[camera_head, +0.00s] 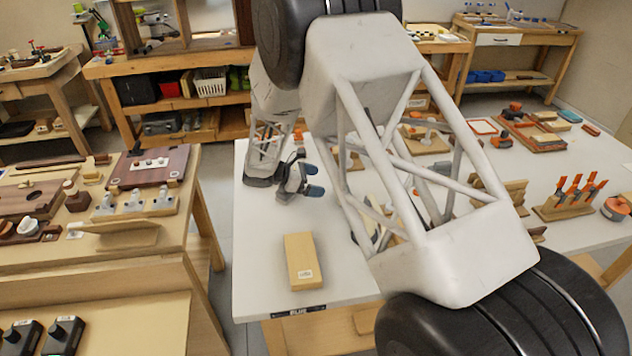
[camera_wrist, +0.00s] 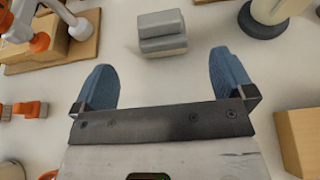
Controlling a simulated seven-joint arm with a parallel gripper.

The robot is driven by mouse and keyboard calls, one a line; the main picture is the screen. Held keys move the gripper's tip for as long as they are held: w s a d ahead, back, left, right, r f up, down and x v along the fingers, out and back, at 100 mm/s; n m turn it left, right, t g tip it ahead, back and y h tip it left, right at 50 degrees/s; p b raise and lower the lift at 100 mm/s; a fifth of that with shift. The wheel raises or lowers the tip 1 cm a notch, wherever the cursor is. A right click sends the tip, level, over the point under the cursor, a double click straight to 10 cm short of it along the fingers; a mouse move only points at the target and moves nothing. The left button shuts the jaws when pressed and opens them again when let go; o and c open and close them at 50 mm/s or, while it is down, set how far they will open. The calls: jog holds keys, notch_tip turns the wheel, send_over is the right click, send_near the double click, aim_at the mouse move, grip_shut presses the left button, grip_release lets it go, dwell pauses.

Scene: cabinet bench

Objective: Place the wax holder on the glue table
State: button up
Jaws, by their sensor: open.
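The glue table (camera_head: 265,240) is the white table in the head view, with a dark label on its front edge. My gripper (camera_head: 313,181) is over its left part, open and empty, with blue finger pads. In the wrist view my gripper (camera_wrist: 165,88) has a grey two-layer block (camera_wrist: 162,34) ahead of its fingertips, between their lines and apart from them. I cannot tell for sure which object is the wax holder. A pale wooden block (camera_head: 304,261) with a white sticker lies near the table's front edge. My arm hides much of the table's middle.
A wooden stand with orange-handled tools (camera_head: 572,197) and an orange tape roll (camera_head: 616,208) are at the right. The wrist view shows a wooden block (camera_wrist: 300,140) at right and orange clamps (camera_wrist: 30,110) at left. A wooden bench (camera_head: 100,230) stands left, across a gap.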

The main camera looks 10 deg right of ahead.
jog(key=s+d+r+m+g+y, duration=0.1)
jog(key=s+d+r+m+y, duration=0.3)
jog(key=s+r, duration=0.6)
jog(key=s+d+r+m+y, duration=0.25)
jog(key=s+r+m, duration=0.25)
jog(key=s+r, duration=0.5)
jog(key=s+a+r+m+t+y, duration=0.1)
jog(key=s+r+m+y, duration=0.1)
jog(key=s, duration=0.6)
jog(key=s+r+m+t+y, duration=0.1)
jog(key=s+m, duration=0.3)
jog(key=s, duration=0.4)
jog(key=s+a+r+m+t+y, duration=0.1)
jog(key=s+r+m+y, duration=0.2)
jog(key=s, duration=0.5)
jog(key=shift+s+a+r+t+y, duration=0.25)
jog(key=shift+a+t+y, duration=0.1)
jog(key=shift+y, duration=0.1)
